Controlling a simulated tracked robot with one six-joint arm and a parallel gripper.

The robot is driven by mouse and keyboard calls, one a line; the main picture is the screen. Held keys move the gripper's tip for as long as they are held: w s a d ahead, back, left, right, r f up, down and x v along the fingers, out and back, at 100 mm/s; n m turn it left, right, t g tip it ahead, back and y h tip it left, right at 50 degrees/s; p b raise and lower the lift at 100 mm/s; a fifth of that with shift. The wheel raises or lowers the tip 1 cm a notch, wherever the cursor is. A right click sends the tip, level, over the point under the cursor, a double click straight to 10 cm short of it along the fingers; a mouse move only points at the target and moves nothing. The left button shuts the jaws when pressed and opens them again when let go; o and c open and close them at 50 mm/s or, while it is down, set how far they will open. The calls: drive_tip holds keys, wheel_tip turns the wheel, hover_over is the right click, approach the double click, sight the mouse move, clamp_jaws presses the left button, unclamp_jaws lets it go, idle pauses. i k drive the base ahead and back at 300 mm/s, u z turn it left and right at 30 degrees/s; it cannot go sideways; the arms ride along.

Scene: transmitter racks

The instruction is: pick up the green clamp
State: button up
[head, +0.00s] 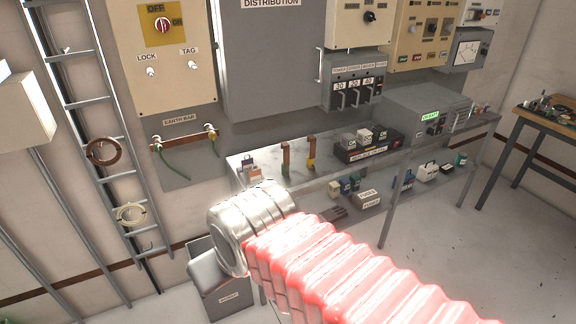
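My arm, with a red ribbed sleeve and a silver end, crosses the lower middle of the head view, in front of and below the bench. My gripper's fingers do not show, so I cannot tell where they are relative to the green piece.
A black tray with small blocks (368,149) stands right of the bars. A shelf below holds boxes. The earth bar (183,139) with a green cable is on the wall, left of the bench. A ladder (100,145) and a grey bin (222,298) stand left.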

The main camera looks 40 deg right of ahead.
sight(286, 146)
drive_tip(key=u, duration=0.05)
drive_tip(key=i, duration=1)
drive_tip(key=z, duration=0.05)
